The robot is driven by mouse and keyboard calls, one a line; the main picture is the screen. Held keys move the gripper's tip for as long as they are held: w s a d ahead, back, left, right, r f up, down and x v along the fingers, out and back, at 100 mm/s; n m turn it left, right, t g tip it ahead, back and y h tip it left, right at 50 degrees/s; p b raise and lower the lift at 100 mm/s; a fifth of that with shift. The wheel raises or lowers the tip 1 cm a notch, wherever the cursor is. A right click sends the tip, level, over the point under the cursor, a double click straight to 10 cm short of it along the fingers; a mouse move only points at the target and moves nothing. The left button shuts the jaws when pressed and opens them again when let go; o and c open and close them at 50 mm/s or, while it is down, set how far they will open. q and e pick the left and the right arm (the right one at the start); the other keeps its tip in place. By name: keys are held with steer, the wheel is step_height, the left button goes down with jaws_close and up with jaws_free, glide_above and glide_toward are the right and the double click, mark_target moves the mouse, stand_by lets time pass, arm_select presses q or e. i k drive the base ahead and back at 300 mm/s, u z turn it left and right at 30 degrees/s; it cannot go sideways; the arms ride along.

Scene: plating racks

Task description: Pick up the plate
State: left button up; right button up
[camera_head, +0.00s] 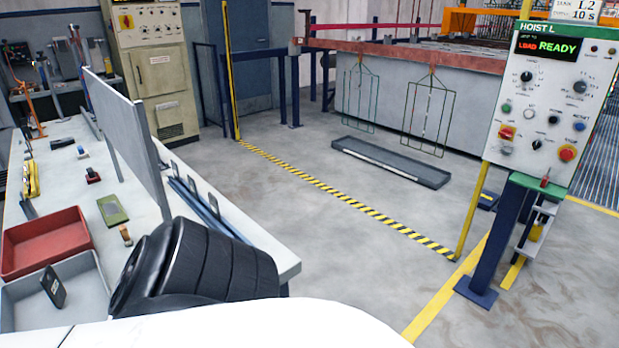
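A small dark flat plate (53,287) with a light mark near its middle leans in the grey tray (88,262) at the front left of the white workbench. Other small grey upright plates (213,204) stand in a row along the bench's right edge, by blue rails. I cannot tell which of these is the plate of the task. Neither gripper shows in the head view.
A red tray (44,241) sits behind the grey tray. A green pad (112,209) and small tools lie on the bench (135,185). An upright grey panel (130,140) divides it. A hoist control panel (548,105) stands right; open floor lies between.

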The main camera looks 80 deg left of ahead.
mark_target(214, 203)
steer(key=i, duration=1.05)
steer(key=u, duration=2.75)
